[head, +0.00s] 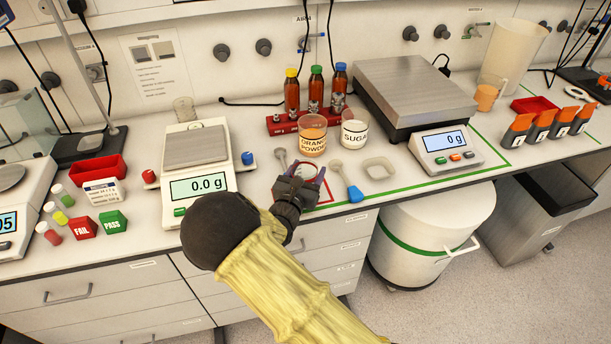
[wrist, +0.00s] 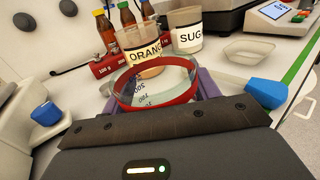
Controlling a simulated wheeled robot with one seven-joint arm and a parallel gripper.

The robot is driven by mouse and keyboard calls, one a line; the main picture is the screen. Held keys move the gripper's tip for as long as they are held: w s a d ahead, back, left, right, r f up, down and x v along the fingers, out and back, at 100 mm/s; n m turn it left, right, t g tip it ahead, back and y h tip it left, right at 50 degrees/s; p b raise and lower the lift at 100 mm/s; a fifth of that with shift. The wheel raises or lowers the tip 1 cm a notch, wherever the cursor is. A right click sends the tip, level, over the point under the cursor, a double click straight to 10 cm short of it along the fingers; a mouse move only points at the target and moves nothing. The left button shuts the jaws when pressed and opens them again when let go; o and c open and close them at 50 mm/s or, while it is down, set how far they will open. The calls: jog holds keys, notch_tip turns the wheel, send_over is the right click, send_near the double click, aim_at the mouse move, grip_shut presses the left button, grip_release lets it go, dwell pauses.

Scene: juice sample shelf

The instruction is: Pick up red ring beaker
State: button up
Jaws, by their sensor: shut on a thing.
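The red ring beaker (wrist: 180,98) is a clear glass beaker with a red band and dark volume marks. It sits low in the middle of the wrist view, between purple finger pads. In the head view the beaker (head: 307,171) is mostly covered by my gripper (head: 299,181). My gripper (wrist: 157,95) is shut on the beaker. The beaker is over the front part of the bench, by a red-outlined square. Its base is hidden, so I cannot tell whether it touches the bench.
The orange powder beaker (head: 312,136) and sugar beaker (head: 355,131) stand just behind. A blue-handled scoop (head: 352,187) and shallow dish (head: 380,171) lie to the right. A small scale (head: 200,187) is left; a red bottle rack (head: 284,124) is behind.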

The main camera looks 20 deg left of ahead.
notch_tip(320, 180, up, 10)
jog(key=shift+f+b, duration=0.1)
jog(key=shift+b, duration=0.25)
dwell(0.6)
